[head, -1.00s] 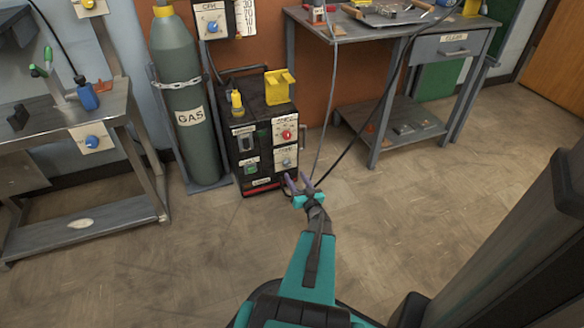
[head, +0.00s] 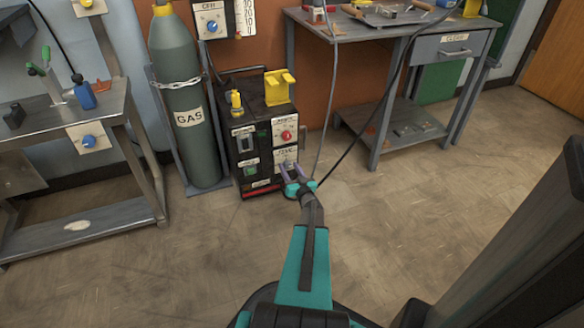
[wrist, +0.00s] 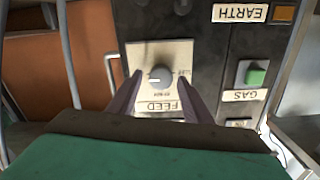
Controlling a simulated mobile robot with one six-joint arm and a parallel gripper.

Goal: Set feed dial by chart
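The feed dial (wrist: 160,77) is a grey knob on a pale plate labelled FEED. It shows upside down in the wrist view, with a white mark on the knob's left side. In the head view its plate (head: 284,155) is on the lower right of the black machine's front (head: 262,150), partly behind my gripper. My gripper (head: 290,168) is open and empty. In the wrist view its two fingertips (wrist: 162,85) are on either side of the knob; I cannot tell whether they touch it. I cannot identify a chart.
A red knob (head: 287,135) sits above the feed plate. A gas cylinder (head: 188,95) stands to the left, with a CFH dial (head: 212,27) on the wall. Metal benches flank the machine. A dark cable hangs at its right. The floor in front is clear.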

